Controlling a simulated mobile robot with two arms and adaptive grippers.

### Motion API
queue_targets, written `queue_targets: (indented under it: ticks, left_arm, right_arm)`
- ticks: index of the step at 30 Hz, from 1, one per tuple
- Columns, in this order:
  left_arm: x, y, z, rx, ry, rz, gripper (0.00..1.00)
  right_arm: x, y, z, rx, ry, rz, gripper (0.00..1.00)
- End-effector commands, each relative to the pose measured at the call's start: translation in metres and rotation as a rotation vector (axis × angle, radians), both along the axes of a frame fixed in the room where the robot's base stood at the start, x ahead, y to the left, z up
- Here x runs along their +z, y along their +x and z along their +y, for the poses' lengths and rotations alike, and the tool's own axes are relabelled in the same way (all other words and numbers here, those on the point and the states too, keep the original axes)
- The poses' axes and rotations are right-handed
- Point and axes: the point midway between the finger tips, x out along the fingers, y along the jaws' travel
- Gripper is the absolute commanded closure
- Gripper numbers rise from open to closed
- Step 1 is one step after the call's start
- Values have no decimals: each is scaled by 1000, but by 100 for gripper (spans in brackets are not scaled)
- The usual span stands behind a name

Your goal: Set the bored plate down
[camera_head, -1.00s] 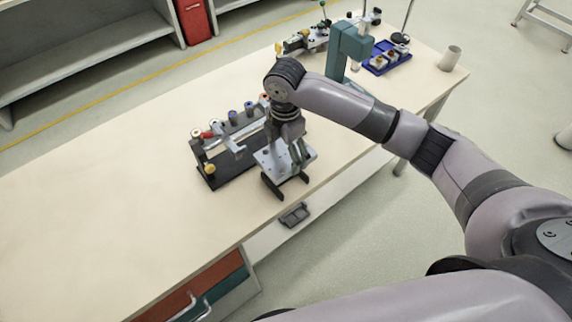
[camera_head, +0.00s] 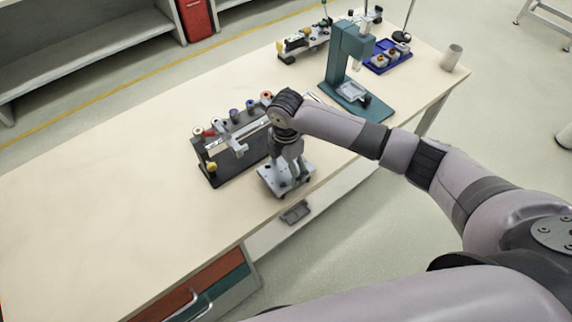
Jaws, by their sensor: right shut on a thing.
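The bored plate (camera_head: 270,180) is a light grey flat piece with small dark holes, near the front edge of the workbench. My right gripper (camera_head: 288,180) comes down on it from above and is shut on it. The plate looks about level and low over the bench top; I cannot tell whether it touches what is below. Dark parts show at its front edge, mostly covered by it. My own wrist hides part of the plate and the fingertips. My left gripper is not in view.
A black fixture with coloured knobs (camera_head: 212,170) stands just left of the plate. A teal press (camera_head: 337,65) stands to the right, with a blue tray (camera_head: 377,68) and a grey cup (camera_head: 451,57) beyond. The left part of the bench (camera_head: 100,200) is clear.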

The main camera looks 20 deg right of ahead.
Motion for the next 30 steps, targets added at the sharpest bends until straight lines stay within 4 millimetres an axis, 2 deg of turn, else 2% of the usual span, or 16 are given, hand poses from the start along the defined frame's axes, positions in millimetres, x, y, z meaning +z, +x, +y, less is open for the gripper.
queue_targets:
  ticks: [1,2,3,9,20,23,26,30]
  left_arm:
    - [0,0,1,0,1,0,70]
    - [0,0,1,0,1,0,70]
    - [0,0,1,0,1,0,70]
    - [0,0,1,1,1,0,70]
    - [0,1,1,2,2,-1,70]
    - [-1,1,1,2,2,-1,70]
    - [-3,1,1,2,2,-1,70]
    - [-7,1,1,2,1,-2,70]
  right_arm:
    - [-1,1,1,0,2,-2,74]
    - [-2,0,0,0,0,1,16]
    - [-2,0,0,0,0,1,13]
    - [-2,0,0,0,0,1,0]
    - [1,0,0,0,0,0,0]
    - [9,1,0,-1,1,-2,0]
    - [25,1,0,0,1,-3,0]
    - [56,1,0,0,3,-4,0]
